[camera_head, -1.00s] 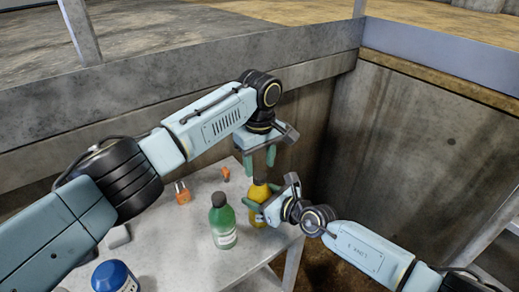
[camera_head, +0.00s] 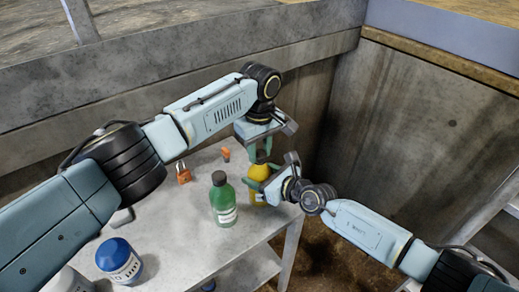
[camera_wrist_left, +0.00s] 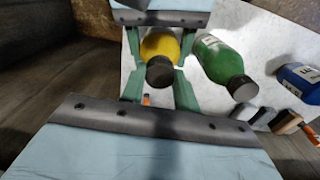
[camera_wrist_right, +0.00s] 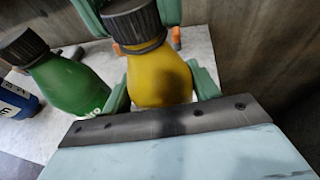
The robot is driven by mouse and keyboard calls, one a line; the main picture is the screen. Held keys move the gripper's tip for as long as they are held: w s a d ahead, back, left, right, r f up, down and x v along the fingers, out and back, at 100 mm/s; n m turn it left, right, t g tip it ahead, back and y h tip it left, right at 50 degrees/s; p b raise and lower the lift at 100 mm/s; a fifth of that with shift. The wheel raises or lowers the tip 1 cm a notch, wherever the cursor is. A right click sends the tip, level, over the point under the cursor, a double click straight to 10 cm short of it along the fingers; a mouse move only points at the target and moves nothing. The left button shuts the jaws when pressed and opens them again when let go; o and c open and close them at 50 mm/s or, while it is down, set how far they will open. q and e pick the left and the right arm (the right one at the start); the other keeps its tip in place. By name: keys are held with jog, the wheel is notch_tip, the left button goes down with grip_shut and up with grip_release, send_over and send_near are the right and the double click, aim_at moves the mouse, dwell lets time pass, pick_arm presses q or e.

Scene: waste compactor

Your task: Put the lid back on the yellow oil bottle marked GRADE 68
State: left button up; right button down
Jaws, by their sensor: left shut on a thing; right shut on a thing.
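The yellow oil bottle (camera_head: 259,172) stands upright near the table's right edge; its GRADE 68 marking is not legible. My right gripper (camera_head: 259,189) is shut on its body, with a finger on each side in the right wrist view (camera_wrist_right: 162,88). The black lid (camera_wrist_right: 133,20) sits at the top of the bottle's neck; I cannot tell whether it is fully seated. My left gripper (camera_head: 260,153) is above the bottle, shut on the lid, which shows between its fingers in the left wrist view (camera_wrist_left: 159,72).
A green bottle (camera_head: 223,205) with a dark cap stands close left of the yellow one. A blue-capped container (camera_head: 119,260) stands at the table's front left. Orange items (camera_head: 183,173) lie towards the back. The table (camera_head: 185,235) is bare between them.

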pick_arm(q)
jog(key=m, duration=1.3)
jog(key=shift+m, duration=0.4)
jog(key=m, duration=1.3)
jog(key=shift+m, duration=0.4)
jog(key=o, duration=1.1)
